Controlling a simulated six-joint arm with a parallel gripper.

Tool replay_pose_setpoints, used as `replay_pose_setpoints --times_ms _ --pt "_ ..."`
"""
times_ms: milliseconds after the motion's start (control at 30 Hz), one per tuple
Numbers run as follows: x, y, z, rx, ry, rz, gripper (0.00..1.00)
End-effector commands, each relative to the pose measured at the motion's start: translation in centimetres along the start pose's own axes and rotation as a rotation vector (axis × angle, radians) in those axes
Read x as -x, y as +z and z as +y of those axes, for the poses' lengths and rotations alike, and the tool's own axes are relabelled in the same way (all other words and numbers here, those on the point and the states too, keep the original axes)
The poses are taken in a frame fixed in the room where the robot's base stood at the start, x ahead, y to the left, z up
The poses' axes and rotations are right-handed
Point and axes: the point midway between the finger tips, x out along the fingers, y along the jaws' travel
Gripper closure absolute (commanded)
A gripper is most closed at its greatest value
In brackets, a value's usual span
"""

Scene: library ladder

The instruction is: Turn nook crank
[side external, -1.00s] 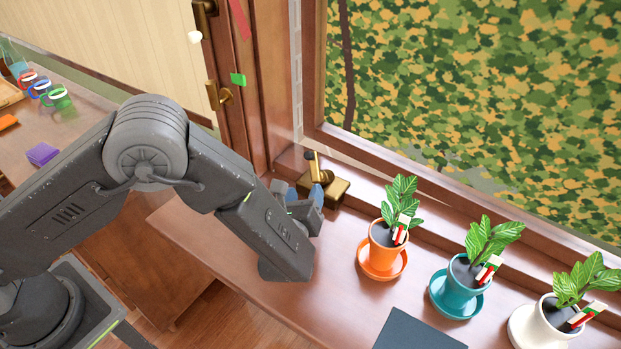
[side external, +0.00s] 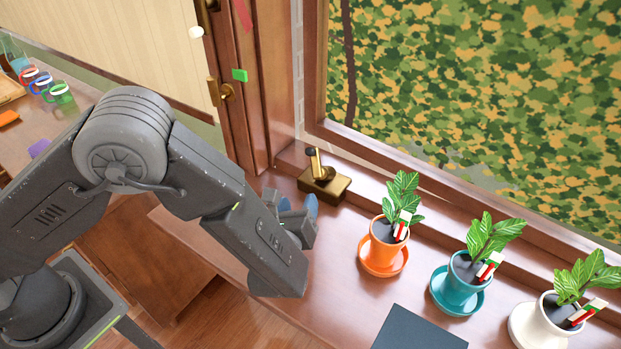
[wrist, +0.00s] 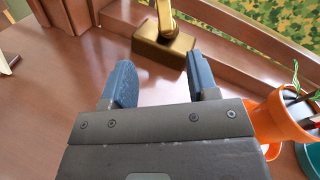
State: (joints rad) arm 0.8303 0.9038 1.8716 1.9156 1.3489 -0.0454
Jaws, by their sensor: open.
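The nook crank (side external: 325,184) is a brass box with an upright arm and a dark knob, standing on the wooden sill under the window. In the wrist view the crank (wrist: 165,45) is beyond my fingertips, its base near the upper middle and its top cut off by the frame edge. My gripper (side external: 298,212) has blue-grey fingers and is just in front of the crank, apart from it. In the wrist view my gripper (wrist: 160,80) is open, with only bare wooden surface between the fingers.
An orange pot (side external: 385,240) with a plant stands to the right of the crank, close to my gripper's right side in the wrist view. A teal pot (side external: 466,276) and a white pot (side external: 545,318) stand farther right. A dark flat object (side external: 415,330) lies at the front.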

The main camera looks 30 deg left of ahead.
Motion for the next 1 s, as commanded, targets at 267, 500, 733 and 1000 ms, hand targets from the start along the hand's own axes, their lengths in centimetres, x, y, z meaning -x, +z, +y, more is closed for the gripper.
replay_pose_setpoints --times_ms 267,500,733,1000 --pt "-3.4 4.2 1.1 -0.026 0.122 0.383 0.46" --pt "-3.3 7.7 0.2 -0.003 0.017 0.646 0.46" --pt "-3.2 8.2 -0.3 0.001 -0.038 0.707 0.46" --pt "-6.5 5.3 -0.3 -0.001 -0.035 0.707 0.46"
